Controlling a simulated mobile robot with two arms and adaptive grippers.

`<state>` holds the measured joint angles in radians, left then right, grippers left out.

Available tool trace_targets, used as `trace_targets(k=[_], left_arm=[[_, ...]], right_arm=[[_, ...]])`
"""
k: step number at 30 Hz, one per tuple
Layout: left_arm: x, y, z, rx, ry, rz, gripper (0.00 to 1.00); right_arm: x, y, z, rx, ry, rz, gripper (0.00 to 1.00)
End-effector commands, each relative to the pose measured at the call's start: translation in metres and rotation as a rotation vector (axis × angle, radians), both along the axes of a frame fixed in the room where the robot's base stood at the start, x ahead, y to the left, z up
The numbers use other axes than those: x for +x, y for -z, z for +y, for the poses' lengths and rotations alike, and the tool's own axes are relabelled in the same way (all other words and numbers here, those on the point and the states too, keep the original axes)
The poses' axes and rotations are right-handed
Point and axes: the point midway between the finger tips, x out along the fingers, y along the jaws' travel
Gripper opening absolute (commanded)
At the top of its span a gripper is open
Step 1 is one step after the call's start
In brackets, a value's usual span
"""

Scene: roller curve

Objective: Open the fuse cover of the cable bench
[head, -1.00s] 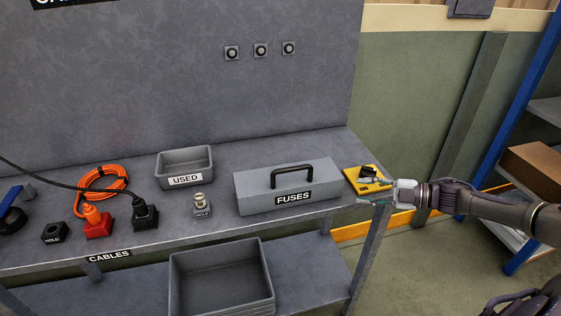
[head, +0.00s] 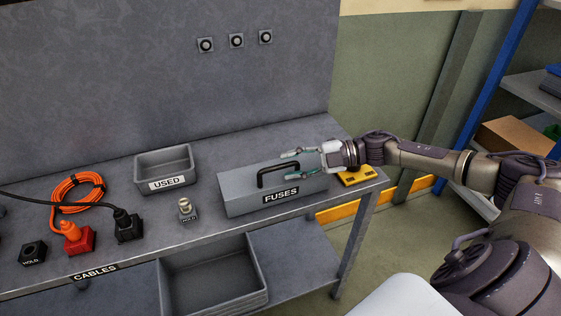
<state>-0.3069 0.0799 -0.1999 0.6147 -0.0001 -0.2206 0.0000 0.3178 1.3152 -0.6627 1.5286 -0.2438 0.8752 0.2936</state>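The fuse cover is a grey lid (head: 240,185) marked FUSES, at the right part of the cable bench (head: 205,215). It is closed and has a black bar handle (head: 286,169) on top. My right gripper (head: 288,163) comes in from the right with its fingers apart, at the right end of the handle. I cannot tell whether the fingers touch the handle. My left gripper is not in view.
A yellow device (head: 361,178) lies right of the cover, partly behind my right gripper. An open grey bin (head: 212,292) sits below.

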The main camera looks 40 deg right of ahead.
Motion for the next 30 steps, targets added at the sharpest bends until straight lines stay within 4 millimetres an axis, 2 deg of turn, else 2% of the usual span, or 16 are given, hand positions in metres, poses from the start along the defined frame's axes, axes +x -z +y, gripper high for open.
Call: trace_targets(k=[3,7,17,24,30], left_arm=[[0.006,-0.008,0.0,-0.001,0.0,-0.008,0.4],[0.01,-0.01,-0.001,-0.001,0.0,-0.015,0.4],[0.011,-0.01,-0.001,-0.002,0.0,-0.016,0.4],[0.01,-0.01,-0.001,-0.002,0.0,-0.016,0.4],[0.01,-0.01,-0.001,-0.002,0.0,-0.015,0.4]], right_arm=[[0.009,0.001,0.014,0.001,0.0,-0.003,0.39],[0.014,0.005,0.022,0.0,0.0,-0.001,0.39],[0.016,0.007,0.025,-0.002,0.001,-0.001,0.39],[0.016,0.007,0.025,-0.002,0.001,-0.001,0.01],[0.015,0.007,0.025,-0.002,0.001,0.0,0.0]])
